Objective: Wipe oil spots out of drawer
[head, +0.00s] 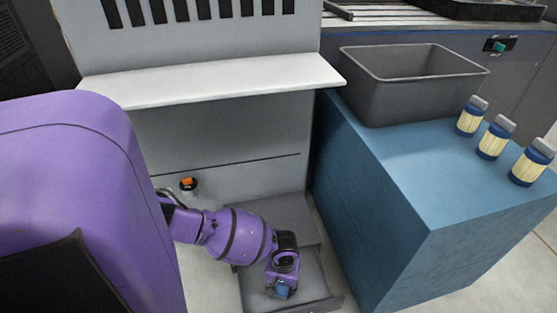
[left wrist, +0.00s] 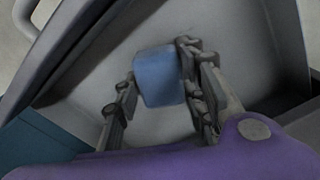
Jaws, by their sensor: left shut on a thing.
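A grey drawer (head: 255,283) is pulled open low down at the front of the grey machine. My left gripper (head: 281,284) reaches down into it from above. In the left wrist view its two fingers (left wrist: 158,82) are shut on the sides of a blue block-like wiping piece (left wrist: 157,66). The same blue piece shows small at the gripper's tip in the head view (head: 283,292). In the wrist view the pale drawer floor (left wrist: 110,60) lies below it; whether it touches cannot be told. I make out no oil spots. My right gripper is not in view.
A blue cabinet (head: 380,200) stands close to the right of the drawer. It carries a grey bin (head: 400,95) and three blue-and-cream bottles (head: 493,140). A white shelf (head: 215,82) juts out above.

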